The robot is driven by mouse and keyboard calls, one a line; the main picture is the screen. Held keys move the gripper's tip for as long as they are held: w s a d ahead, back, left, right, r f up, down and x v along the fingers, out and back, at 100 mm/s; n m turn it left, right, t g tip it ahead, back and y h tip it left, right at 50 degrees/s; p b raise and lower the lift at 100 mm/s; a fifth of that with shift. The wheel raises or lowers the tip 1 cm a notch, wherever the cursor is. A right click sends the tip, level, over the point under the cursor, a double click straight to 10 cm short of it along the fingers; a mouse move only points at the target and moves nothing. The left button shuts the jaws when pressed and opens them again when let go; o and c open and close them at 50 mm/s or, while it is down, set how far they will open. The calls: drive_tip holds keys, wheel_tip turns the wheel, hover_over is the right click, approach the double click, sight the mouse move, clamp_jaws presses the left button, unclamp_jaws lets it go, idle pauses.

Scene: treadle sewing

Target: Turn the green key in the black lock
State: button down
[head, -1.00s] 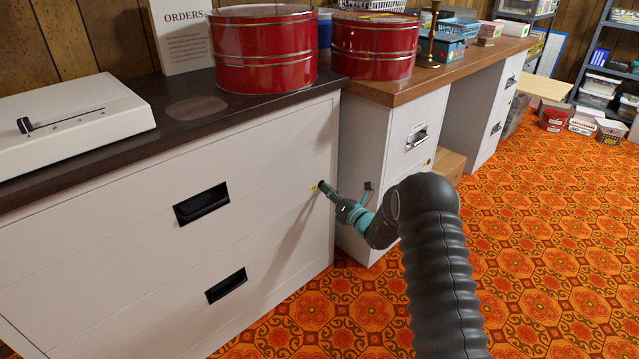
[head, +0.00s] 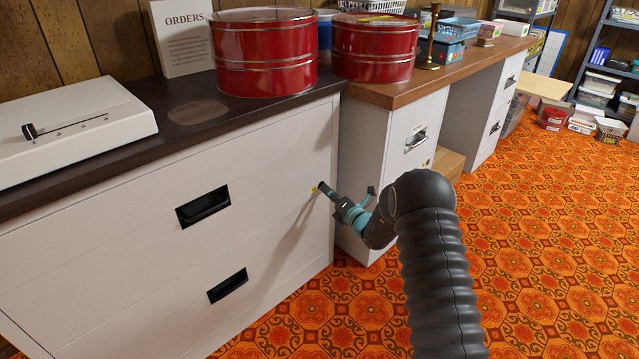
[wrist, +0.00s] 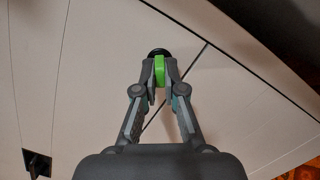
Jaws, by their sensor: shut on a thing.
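The green key (wrist: 159,70) is held between the fingertips of my gripper (wrist: 160,82) in the wrist view. The black lock (wrist: 158,52) shows just beyond the key, on the front of the white cabinet (wrist: 90,60). The key meets the lock; how deep it sits is hidden by the fingers. In the head view my gripper (head: 327,193) is at the right part of the white cabinet's front (head: 270,190), and the key and lock are too small there to make out clearly.
The cabinet has black recessed handles (head: 203,208) and (head: 228,286) left of my gripper. A second white cabinet (head: 385,140) stands to the right. Patterned orange carpet (head: 540,230) is open at the right.

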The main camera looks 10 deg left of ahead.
idle(0.4)
drive_tip(key=shift+r+m+p, duration=0.1)
drive_tip(key=shift+m+p, duration=0.6)
drive_tip(key=shift+m, duration=1)
